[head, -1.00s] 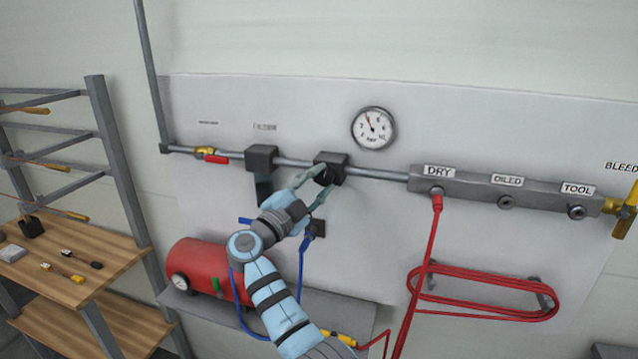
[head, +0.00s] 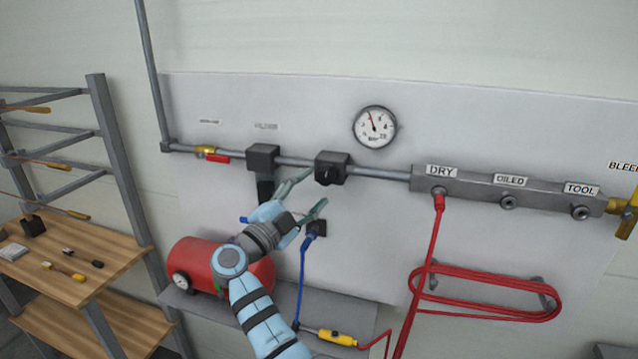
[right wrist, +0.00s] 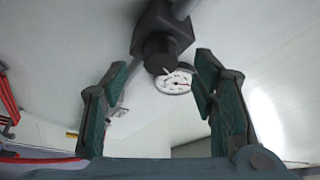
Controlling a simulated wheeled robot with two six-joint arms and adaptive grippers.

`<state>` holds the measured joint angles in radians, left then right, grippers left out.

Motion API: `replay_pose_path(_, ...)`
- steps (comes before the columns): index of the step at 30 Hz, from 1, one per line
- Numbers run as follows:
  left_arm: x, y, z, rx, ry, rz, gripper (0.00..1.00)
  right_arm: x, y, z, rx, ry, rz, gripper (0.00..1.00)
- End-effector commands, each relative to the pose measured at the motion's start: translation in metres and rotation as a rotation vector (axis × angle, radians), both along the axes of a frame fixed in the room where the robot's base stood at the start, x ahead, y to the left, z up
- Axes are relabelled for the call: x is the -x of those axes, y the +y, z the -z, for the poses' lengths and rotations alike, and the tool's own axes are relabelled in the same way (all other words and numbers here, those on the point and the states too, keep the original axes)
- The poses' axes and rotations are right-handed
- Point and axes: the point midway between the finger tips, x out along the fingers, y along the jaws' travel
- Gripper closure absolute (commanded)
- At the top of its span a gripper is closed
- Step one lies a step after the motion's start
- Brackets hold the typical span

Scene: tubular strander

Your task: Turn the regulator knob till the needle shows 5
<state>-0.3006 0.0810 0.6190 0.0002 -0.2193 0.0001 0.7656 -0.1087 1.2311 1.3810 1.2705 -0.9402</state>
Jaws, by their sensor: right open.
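The regulator is a dark block (head: 332,162) on the grey pipe, with a round dark knob (head: 325,175) on its lower front. The round white gauge (head: 375,127) hangs above and right of it. Its red needle points up and slightly left; the numerals are too small to read surely. My right gripper (head: 314,190) is open and empty, just below and left of the knob, apart from it. In the right wrist view the knob (right wrist: 160,57) lies ahead of the gap between the two green-padded fingers. My left gripper is not in view.
A filter block (head: 262,157) and a red-handled valve (head: 216,158) sit left on the pipe. The manifold (head: 465,187) is at right, with a red hose (head: 435,245). A red tank (head: 205,262) stands below. A blue hose (head: 302,270) hangs near my gripper.

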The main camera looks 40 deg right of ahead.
Motion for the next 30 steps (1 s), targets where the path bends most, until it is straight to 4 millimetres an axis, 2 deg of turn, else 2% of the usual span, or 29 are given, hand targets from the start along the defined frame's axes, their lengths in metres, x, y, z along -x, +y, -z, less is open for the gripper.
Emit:
replay_pose_path(3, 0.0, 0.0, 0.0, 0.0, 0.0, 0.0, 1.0, 0.008, 0.033, 0.008, -0.005, 0.001, -0.004, 0.47)
replay_pose_path(6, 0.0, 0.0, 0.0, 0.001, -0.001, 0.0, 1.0, 0.014, 0.055, 0.013, -0.003, 0.003, -0.003, 0.47)
replay_pose_path(10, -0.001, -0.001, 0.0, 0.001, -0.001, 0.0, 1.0, 0.019, 0.072, 0.016, -0.001, 0.0, 0.0, 0.47)
replay_pose_path(30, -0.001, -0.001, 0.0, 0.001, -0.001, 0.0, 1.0, 0.02, 0.075, 0.017, 0.0, 0.0, 0.0, 0.47)
